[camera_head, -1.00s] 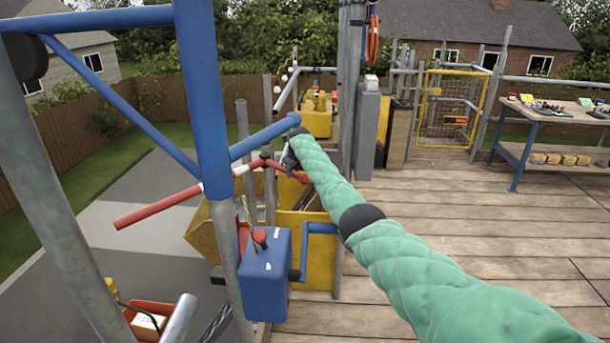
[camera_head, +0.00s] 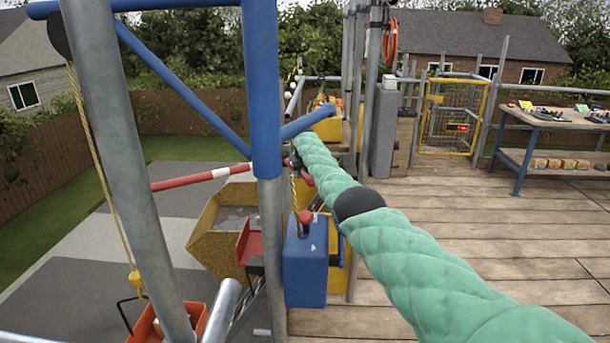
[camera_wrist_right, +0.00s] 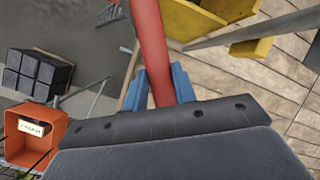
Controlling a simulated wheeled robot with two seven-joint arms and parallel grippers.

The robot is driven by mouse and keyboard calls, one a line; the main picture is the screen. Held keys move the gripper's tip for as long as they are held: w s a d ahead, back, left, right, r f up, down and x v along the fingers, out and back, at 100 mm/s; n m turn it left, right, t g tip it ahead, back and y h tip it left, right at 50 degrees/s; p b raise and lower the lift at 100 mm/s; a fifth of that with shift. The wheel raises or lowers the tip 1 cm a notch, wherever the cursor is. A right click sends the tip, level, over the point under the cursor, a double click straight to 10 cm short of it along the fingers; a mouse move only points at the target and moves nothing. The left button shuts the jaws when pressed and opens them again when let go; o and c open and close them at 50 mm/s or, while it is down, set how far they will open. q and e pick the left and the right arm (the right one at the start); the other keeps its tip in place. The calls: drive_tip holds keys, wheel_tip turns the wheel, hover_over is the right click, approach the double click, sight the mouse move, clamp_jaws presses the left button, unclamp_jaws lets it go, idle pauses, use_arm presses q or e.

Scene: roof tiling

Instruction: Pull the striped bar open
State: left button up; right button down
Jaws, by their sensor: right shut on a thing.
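The striped bar (camera_head: 205,176) is red and white and runs from open air at the left to behind the blue upright post in the head view. My right gripper (camera_head: 296,168) is partly hidden by my green-sleeved arm, at the bar's right end. In the right wrist view, a red part of the bar (camera_wrist_right: 152,45) passes between the blue fingers of my right gripper (camera_wrist_right: 160,88), which is shut on it. My left gripper does not show.
A blue post (camera_head: 265,90) and a blue box with a red knob (camera_head: 306,265) stand close to my right arm. A yellow chute (camera_head: 208,235) lies below the bar. An orange tub (camera_wrist_right: 22,122) is lower left. Plank decking (camera_head: 470,235) is clear at the right.

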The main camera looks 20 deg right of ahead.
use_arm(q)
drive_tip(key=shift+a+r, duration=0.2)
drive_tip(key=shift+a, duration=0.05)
use_arm(e)
drive_tip(key=shift+a+r, duration=0.15)
drive_tip(key=shift+a, duration=0.2)
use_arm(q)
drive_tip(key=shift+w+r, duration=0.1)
use_arm(e)
drive_tip(key=shift+a, duration=0.1)
drive_tip(key=c, duration=1.1)
unclamp_jaws()
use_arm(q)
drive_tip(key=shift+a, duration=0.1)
